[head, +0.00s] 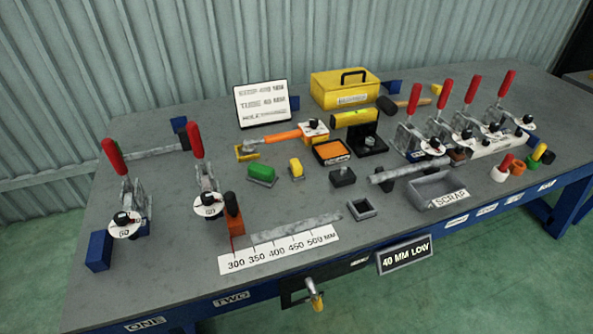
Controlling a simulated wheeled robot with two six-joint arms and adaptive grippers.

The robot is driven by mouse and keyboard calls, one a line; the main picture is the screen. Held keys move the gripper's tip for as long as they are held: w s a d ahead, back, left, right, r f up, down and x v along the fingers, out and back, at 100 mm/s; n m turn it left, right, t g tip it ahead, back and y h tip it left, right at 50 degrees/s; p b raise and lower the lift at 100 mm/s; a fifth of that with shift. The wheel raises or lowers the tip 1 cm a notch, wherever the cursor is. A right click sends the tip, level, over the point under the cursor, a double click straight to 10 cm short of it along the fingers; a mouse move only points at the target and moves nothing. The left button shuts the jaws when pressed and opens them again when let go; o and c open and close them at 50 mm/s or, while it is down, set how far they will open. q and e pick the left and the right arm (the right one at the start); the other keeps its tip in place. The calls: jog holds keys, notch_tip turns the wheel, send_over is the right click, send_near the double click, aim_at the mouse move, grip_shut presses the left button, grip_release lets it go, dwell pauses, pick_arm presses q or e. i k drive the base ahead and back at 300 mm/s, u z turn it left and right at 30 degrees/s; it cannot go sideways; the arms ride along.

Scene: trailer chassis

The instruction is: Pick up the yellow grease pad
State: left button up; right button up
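A small yellow block with a pale grey base (296,169) sits on the grey bench top near the middle; it looks like the yellow grease pad. A similar green block (262,174) sits just to its left, a small gap apart. The yellow block stands free, with nothing on it. Neither of my grippers shows in the head view.
An orange-handled tool (275,138) lies behind the yellow block. An orange-filled black tray (332,152) is to its right. Red-handled clamps (207,188) stand at left and right. A scale strip (280,249) and a scrap tray (432,189) lie nearer the front.

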aim_at(295, 169)
jog(key=k, duration=0.5)
jog(key=z, duration=2.15)
jog(key=i, duration=1.55)
jog(key=u, duration=2.15)
